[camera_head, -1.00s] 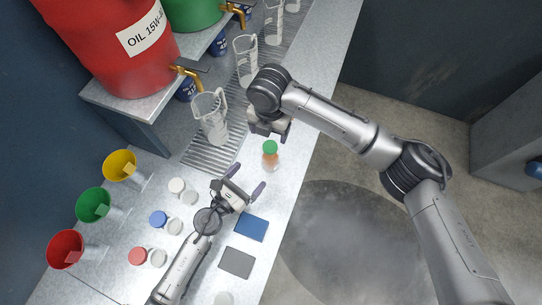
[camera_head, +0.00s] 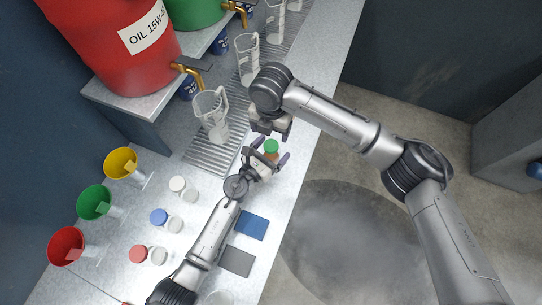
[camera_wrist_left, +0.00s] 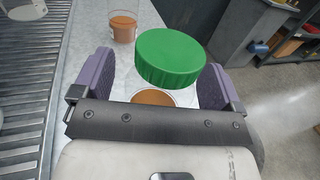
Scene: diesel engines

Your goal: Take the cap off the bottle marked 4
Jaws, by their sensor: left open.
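A bottle (camera_head: 270,159) with orange contents and a green cap (camera_head: 271,146) stands on the bench. No number 4 is readable on it. My left gripper (camera_head: 268,151) is open, with its fingers on either side of the capped bottle. In the left wrist view the green cap (camera_wrist_left: 168,57) shows large between the two purple fingers, with a gap on each side. An orange round surface (camera_wrist_left: 152,97) shows under the cap, partly hidden by the gripper. My right gripper (camera_head: 268,125) hangs just beyond the bottle; its jaws are unclear.
An orange-filled clear vessel (camera_wrist_left: 123,27) stands farther off in the wrist view. White-, blue- (camera_head: 159,216) and red-capped bottles stand at left beside coloured funnels (camera_head: 94,203). Blue (camera_head: 252,227) and grey (camera_head: 237,261) pads lie nearer. Glass jugs (camera_head: 211,112) line the metal grate.

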